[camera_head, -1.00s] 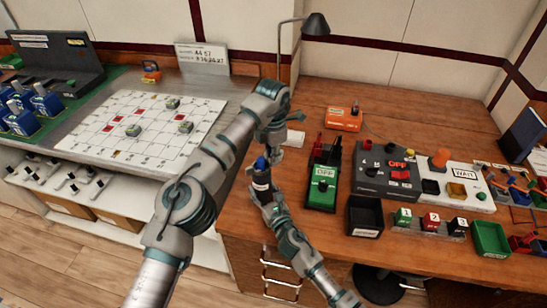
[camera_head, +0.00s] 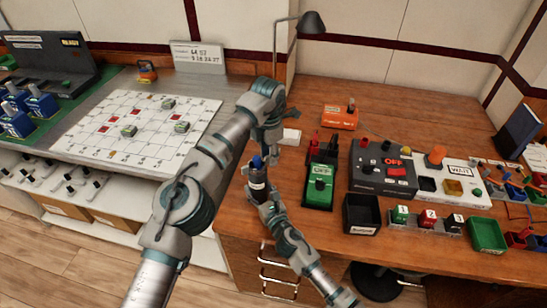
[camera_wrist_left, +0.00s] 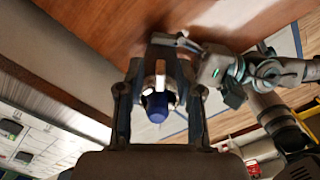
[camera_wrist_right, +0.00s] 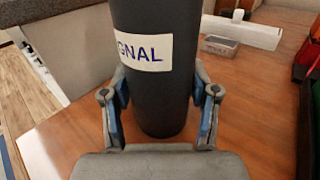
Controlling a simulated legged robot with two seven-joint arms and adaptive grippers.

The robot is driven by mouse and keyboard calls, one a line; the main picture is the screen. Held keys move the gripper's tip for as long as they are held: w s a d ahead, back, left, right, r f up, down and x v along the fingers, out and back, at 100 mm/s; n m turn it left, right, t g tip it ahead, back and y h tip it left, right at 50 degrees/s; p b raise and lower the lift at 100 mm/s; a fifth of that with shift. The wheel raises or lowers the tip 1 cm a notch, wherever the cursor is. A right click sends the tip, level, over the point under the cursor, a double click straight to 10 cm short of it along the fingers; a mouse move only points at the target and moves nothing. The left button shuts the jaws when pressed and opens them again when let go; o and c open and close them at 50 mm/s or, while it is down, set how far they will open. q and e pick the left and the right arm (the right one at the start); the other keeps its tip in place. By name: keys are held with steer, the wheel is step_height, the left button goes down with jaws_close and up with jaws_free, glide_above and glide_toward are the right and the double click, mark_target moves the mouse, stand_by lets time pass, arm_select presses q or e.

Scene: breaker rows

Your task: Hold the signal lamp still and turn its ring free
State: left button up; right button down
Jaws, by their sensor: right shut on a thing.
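The signal lamp is a dark cylinder with a white label (camera_wrist_right: 145,50) and a blue top (camera_wrist_left: 155,107). In the head view the lamp (camera_head: 258,184) stands upright at the near left edge of the wooden desk. My right gripper (camera_wrist_right: 160,112) is shut around its dark body, one finger on each side. My left gripper (camera_wrist_left: 160,72) has its fingers apart, one on each side of the blue top in its wrist view. The pale ring (camera_wrist_left: 160,82) shows partly between them. I cannot tell whether the left fingers touch it.
A green OFF box (camera_head: 319,187), a black tray (camera_head: 361,215) and a switch panel (camera_head: 383,170) stand to the right on the desk. A marked white board (camera_head: 150,128) lies left of my left arm. A desk lamp (camera_head: 312,23) rises at the back.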

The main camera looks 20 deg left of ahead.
mark_target(265, 169)
arm_select(q)
steer(key=s+m, duration=0.2)
steer(key=m, duration=0.3)
steer(key=s+m, duration=0.1)
steer(key=m, duration=0.5)
steer(key=s+d+m, duration=0.1)
steer(key=s+m, duration=0.1)
steer(key=m, duration=0.4)
steer(key=shift+s, duration=0.35)
step_height(265, 169, up, 12)
steer(key=m, duration=0.1)
steer(key=s+d+f+m+g+h, duration=0.1)
steer(key=s+d+f+g+h, duration=0.25)
steer(key=d+f, duration=0.8)
steer(key=s+d+f+g+h, duration=0.2)
steer(key=s+d+g+h, duration=0.1)
steer(key=s+d, duration=0.7)
steer(key=shift+s+d+f+g, duration=0.2)
steer(key=shift+s+d+g, duration=0.15)
steer(key=shift+d, duration=0.65)
steer(key=shift+w, duration=0.1)
